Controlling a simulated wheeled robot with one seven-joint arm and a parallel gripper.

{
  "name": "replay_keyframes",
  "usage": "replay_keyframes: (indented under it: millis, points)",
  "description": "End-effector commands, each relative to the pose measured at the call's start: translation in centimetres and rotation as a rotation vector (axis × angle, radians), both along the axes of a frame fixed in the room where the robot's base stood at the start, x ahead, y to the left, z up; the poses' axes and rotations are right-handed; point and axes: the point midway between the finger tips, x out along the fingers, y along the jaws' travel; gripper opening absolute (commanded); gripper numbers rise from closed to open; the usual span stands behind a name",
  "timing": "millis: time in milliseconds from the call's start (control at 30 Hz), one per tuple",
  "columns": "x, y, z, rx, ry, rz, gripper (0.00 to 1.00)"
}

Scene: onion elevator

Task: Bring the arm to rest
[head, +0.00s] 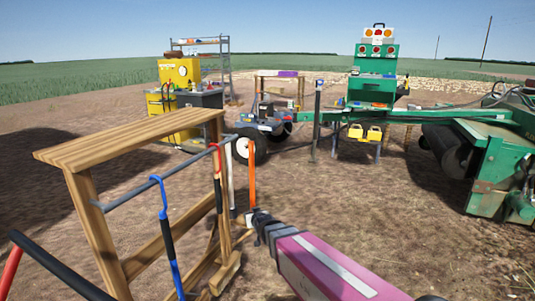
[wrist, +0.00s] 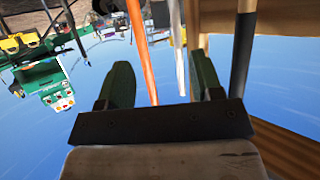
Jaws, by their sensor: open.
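My arm reaches in from the lower right of the head view, a magenta link with a dark wrist. My gripper (head: 252,216) is at the right end of a wooden rack, close to a hanging orange strip (head: 252,180). In the wrist view my gripper (wrist: 162,82) shows two green fingers spread wide apart. The orange strip (wrist: 142,50) and a white strip (wrist: 178,50) show between the fingers in the picture. Both fingers look clear of them, but I cannot tell the depth. The gripper holds nothing that I can see.
The wooden rack (head: 130,138) has a dark rail with hanging tools, including a blue-handled one (head: 165,230). A black post (wrist: 243,50) is close right of the fingers. A green machine (head: 495,165) stands right, a yellow cabinet (head: 180,72) behind. Bare ground (head: 400,240) lies open right.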

Motion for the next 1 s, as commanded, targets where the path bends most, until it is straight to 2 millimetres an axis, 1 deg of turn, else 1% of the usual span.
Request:
replay_keyframes:
  millis: [33, 67, 100, 167, 200, 267, 300, 367, 400, 500, 600, 700, 833, 1000]
  points:
    - [-0.5, -2.8, -0.6, -0.028, 0.07, -0.036, 0.6]
    - [-0.8, -4.3, -1.2, -0.046, 0.116, -0.057, 0.6]
    - [-1.3, -6.2, -1.8, -0.068, 0.181, -0.084, 0.6]
    - [-2.3, -9.1, -2.8, -0.098, 0.282, -0.123, 0.6]
    - [-3.1, -11.0, -3.4, -0.117, 0.348, -0.146, 0.6]
    - [-4.5, -13.8, -4.2, -0.143, 0.45, -0.181, 0.6]
    - [-5.6, -15.6, -4.6, -0.157, 0.52, -0.203, 0.6]
    - [-7.3, -18.1, -5.2, -0.173, 0.624, -0.234, 0.6]
    - [-8.6, -19.7, -5.4, -0.184, 0.694, -0.252, 0.6]
    - [-11.8, -23.1, -5.8, -0.2, 0.856, -0.289, 0.6]
    - [-14.7, -25.6, -5.8, -0.206, 0.991, -0.313, 0.6]
    - [-16.7, -27.1, -5.6, -0.208, 1.086, -0.326, 0.6]
    - [-17.9, -27.9, -5.5, -0.209, 1.147, -0.331, 0.6]
    - [-18.1, -28.0, -5.5, -0.209, 1.157, -0.332, 0.6]
